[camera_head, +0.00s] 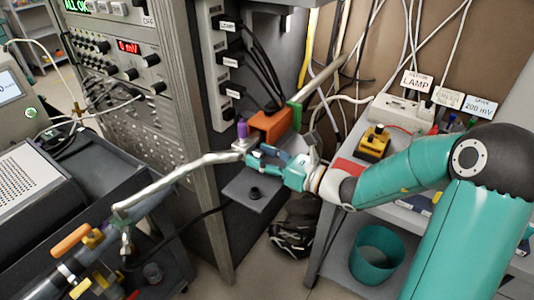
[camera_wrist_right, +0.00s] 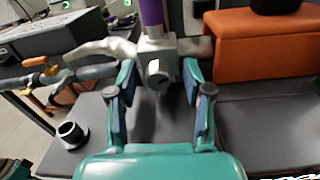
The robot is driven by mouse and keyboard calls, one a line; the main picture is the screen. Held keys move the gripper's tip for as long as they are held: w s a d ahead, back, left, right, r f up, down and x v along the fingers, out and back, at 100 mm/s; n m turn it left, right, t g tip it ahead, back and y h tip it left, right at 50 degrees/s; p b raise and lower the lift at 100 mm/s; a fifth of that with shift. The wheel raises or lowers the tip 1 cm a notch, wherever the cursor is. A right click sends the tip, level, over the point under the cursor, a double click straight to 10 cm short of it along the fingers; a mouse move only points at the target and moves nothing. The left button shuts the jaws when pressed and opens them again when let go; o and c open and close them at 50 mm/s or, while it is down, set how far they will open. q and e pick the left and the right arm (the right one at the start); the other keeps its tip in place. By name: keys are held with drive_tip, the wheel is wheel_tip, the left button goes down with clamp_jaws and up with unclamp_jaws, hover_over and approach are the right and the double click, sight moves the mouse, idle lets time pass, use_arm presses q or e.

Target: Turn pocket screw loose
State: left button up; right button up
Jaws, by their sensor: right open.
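A grey metal block (camera_wrist_right: 183,47) carries a round metal screw head (camera_wrist_right: 158,72), which looks like the pocket screw, facing me in the right wrist view. A purple post (camera_wrist_right: 152,16) rises from the block; it also shows in the head view (camera_head: 242,128). My right gripper (camera_head: 255,158) is at the block in the head view. In the wrist view its two fingers (camera_wrist_right: 160,84) are apart, one on each side of the screw head, with visible gaps. Whether the fingertips reach past the screw is hard to tell. My left gripper is not in view.
An orange block (camera_head: 270,124) sits right behind the metal block. A silver pipe (camera_head: 175,177) runs left from it. An instrument rack (camera_head: 150,110) stands left; a yellow-black box (camera_head: 373,144) sits on the right-hand table.

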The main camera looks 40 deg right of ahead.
clamp_jaws()
drive_tip(key=shift+d, duration=0.3)
drive_tip(key=shift+a+r, duration=0.1)
drive_tip(key=shift+a, duration=0.05)
drive_tip(key=shift+f+n+b, duration=0.2)
drive_tip(key=shift+n+b, duration=0.5)
drive_tip(key=shift+b, duration=0.45)
drive_tip(key=n+b, duration=0.8)
drive_tip(key=b, duration=0.5)
drive_tip(key=shift+n, duration=0.3)
drive_tip(key=shift+r+n+b, duration=0.25)
drive_tip(key=shift+n+b, duration=0.45)
drive_tip(key=shift+b, duration=0.3)
